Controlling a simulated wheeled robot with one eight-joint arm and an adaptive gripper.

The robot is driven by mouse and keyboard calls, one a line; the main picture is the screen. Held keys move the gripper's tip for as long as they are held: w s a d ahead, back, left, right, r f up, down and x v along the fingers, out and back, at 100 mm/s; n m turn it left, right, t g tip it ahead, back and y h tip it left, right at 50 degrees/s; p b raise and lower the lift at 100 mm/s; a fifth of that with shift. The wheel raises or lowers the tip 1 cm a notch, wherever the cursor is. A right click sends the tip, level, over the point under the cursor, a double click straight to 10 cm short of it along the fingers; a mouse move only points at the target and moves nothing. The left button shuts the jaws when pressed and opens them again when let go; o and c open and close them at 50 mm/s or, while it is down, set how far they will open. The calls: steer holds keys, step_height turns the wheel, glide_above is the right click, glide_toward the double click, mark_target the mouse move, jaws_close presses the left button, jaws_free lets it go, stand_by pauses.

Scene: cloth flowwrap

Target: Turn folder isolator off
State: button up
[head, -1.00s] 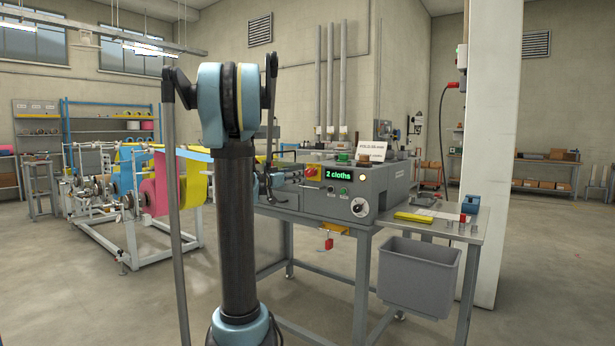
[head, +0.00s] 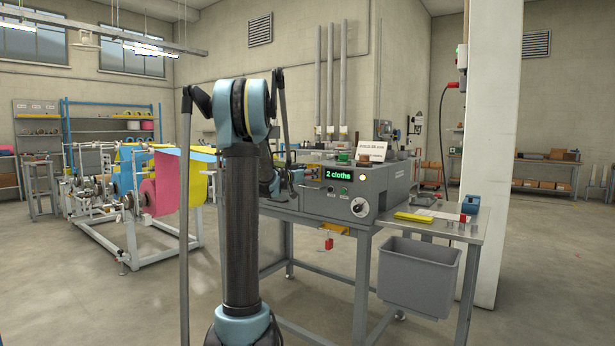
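The folder isolator (head: 313,171), a small red and yellow switch, is on the front face left of the display. It is now mostly covered by my arm's end, and its handle position cannot be made out. My gripper (head: 298,177) is at the left part of the folder front, close to the isolator. Whether it touches it, and whether its fingers are open or shut, cannot be told.
A red padlock (head: 328,243) hangs under the bench edge. A grey bin (head: 420,277) hangs at the bench's right end, below a yellow item (head: 413,217). A white roll frame (head: 135,245) with coloured cloth stands left. The floor in front is clear.

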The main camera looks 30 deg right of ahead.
steer(key=c, duration=1.1)
steer(key=shift+w+n, duration=0.1)
steer(key=shift+n, duration=0.4)
steer(key=n, duration=0.3)
steer(key=shift+w+a+n, duration=0.1)
steer(key=shift+n, duration=0.3)
steer(key=shift+o, duration=0.3)
steer(key=n, duration=0.4)
steer(key=shift+w+n, duration=0.1)
steer(key=shift+n, duration=0.2)
steer(key=n, duration=0.4)
steer(key=shift+a, duration=0.1)
steer(key=shift+f+n, duration=0.15)
steer(key=shift+n, duration=2.15)
